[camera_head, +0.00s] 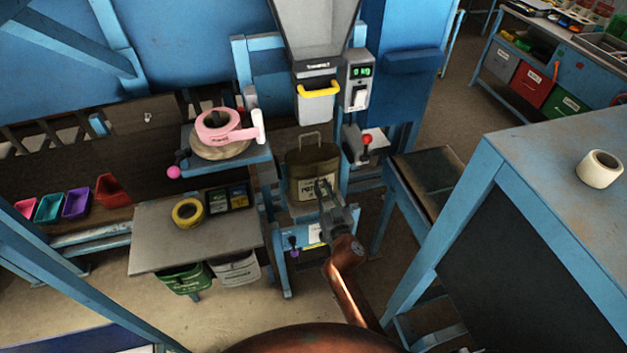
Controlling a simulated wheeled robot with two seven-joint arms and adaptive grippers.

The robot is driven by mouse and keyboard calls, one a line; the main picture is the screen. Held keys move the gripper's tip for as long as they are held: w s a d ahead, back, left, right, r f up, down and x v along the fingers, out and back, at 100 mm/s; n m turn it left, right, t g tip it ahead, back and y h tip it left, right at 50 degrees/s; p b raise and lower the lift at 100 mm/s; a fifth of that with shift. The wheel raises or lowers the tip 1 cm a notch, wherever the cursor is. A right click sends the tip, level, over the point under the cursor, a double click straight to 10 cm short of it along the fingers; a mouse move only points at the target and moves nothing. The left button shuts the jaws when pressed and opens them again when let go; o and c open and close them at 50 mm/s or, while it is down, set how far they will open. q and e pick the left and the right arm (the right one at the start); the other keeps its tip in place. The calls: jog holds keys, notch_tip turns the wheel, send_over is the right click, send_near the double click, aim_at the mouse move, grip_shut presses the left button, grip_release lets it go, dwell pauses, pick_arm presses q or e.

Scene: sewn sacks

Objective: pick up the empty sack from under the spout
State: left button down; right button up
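The sack (301,166) is a dark olive-brown bag with a pale printed label on its front and a loop handle on top. It stands upright below the grey spout (311,105), which has a yellow handle. My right gripper (323,187) is at the front of the sack, over its label. I cannot tell whether its fingers touch the cloth or how far apart they are. My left gripper is not in view.
A control box (357,80) with a green display is right of the spout. A side table (150,233) with yellow tape (187,211) stands left. A blue-framed bench (560,180) with a white roll (599,169) fills the right.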

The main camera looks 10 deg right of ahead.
aim_at(314, 173)
jog(key=w, duration=0.3)
jog(key=shift+a+r, duration=0.1)
jog(key=shift+s, duration=0.1)
jog(key=shift+c, duration=0.3)
grip_shut()
jog(key=shift+r, duration=0.1)
